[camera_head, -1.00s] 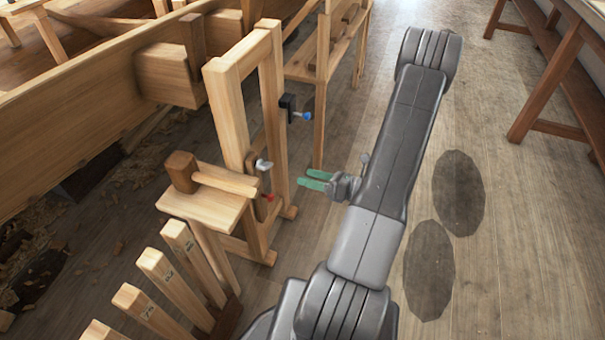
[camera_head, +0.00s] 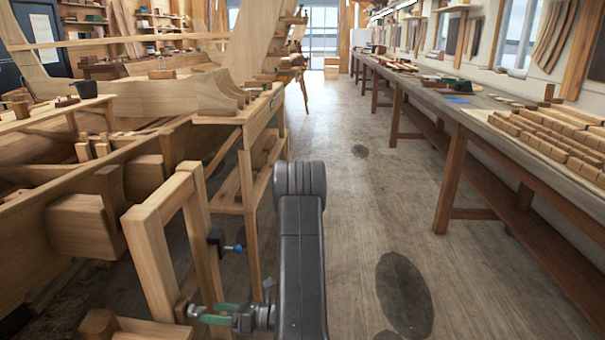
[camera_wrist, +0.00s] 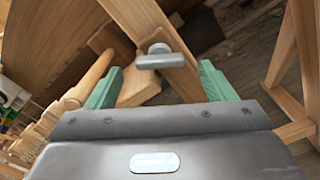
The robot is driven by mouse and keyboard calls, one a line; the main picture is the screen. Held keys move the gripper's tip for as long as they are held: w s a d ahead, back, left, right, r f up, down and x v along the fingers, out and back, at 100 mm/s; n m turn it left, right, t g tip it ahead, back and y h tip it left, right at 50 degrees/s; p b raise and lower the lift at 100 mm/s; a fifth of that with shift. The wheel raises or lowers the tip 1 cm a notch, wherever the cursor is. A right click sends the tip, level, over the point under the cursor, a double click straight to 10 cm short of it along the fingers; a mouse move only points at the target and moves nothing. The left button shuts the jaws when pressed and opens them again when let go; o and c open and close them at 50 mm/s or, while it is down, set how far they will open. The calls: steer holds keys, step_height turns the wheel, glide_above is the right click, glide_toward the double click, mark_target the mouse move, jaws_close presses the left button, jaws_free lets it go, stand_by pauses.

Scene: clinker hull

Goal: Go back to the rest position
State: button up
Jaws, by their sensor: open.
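My gripper (camera_head: 212,313) has green fingers and shows at the lower left of my arm in the head view, in front of a wooden frame (camera_head: 152,262). In the wrist view my gripper (camera_wrist: 160,88) has its two green fingers wide apart, with nothing held between them. Beyond the fingers, a grey clamp handle (camera_wrist: 163,58) shows against a wooden post (camera_wrist: 150,20). I cannot tell how far the fingers are from the handle.
A clamp with a blue tip (camera_head: 237,248) is fixed on the wooden frame. The hull (camera_head: 30,235) lies at the left. A long workbench (camera_head: 480,118) with wooden blocks (camera_head: 550,140) runs along the right. The floor aisle (camera_head: 360,200) between is clear.

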mark_target(203, 311)
steer(key=a, duration=0.5)
steer(key=shift+w, duration=0.2)
